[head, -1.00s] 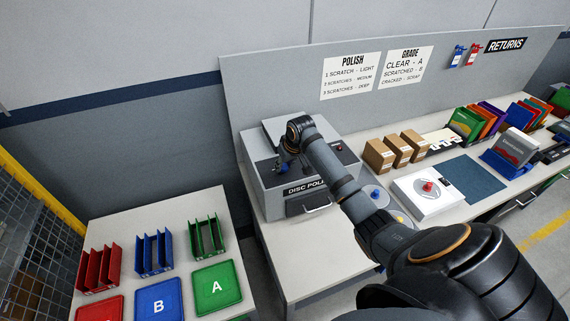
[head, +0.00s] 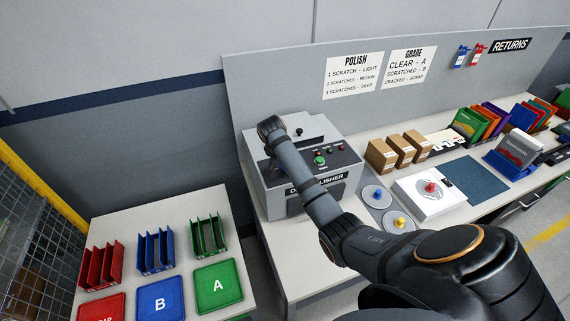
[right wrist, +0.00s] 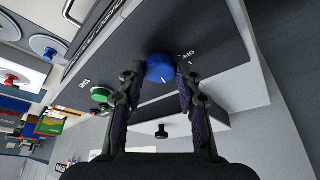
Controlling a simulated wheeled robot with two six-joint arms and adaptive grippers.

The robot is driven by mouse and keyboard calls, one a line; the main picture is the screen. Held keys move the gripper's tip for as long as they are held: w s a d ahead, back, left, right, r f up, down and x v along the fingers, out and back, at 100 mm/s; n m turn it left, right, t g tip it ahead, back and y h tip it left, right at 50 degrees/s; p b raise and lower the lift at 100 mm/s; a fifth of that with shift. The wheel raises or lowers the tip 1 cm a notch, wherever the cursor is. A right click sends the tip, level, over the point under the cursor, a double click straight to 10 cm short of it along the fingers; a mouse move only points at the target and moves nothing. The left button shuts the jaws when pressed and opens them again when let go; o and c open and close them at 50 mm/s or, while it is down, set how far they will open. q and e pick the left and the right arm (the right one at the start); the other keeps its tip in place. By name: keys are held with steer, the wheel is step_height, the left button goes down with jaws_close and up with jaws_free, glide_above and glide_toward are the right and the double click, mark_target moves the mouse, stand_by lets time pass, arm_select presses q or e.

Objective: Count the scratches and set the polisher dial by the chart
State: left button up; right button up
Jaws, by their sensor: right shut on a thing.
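The grey disc polisher (head: 300,200) stands on the bench, its label partly covered by my right arm. Its blue dial (right wrist: 160,66) shows in the right wrist view, with a white pointer line and an "OFF" mark beside it. My right gripper (right wrist: 158,80) is shut on the dial, one finger on each side. In the head view my own arm hides dial and fingers. The polish chart (head: 354,77) on the back panel pairs one scratch with light, two with medium, three with deep. The grade chart (head: 408,68) hangs beside it. My left gripper is out of view.
A green button (head: 320,160) sits on the polisher. Right of it are two round pads (head: 376,196), a white box with a red knob (head: 430,188) and brown boxes (head: 380,155). Red, blue and green racks (head: 207,237) and trays (head: 217,286) fill the left table.

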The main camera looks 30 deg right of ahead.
steer(key=m, duration=0.1)
steer(key=m+g, duration=0.1)
steer(key=m, duration=0.1)
steer(key=shift+w+a+m+h, duration=0.1)
steer(key=shift+w+m+h, duration=0.1)
steer(key=shift+m+h, duration=0.1)
steer(key=shift+w+m+g+b, duration=0.15)
steer(key=shift+m+g+b, duration=0.65)
steer(key=shift+m, duration=1.2)
steer(key=shift+g, duration=0.3)
steer(key=o, duration=1.1)
steer(key=shift+o, duration=0.2)
steer(key=v, duration=0.7)
steer(key=shift+a+r, duration=0.2)
steer(key=shift+r, duration=0.05)
steer(key=shift+d, duration=0.1)
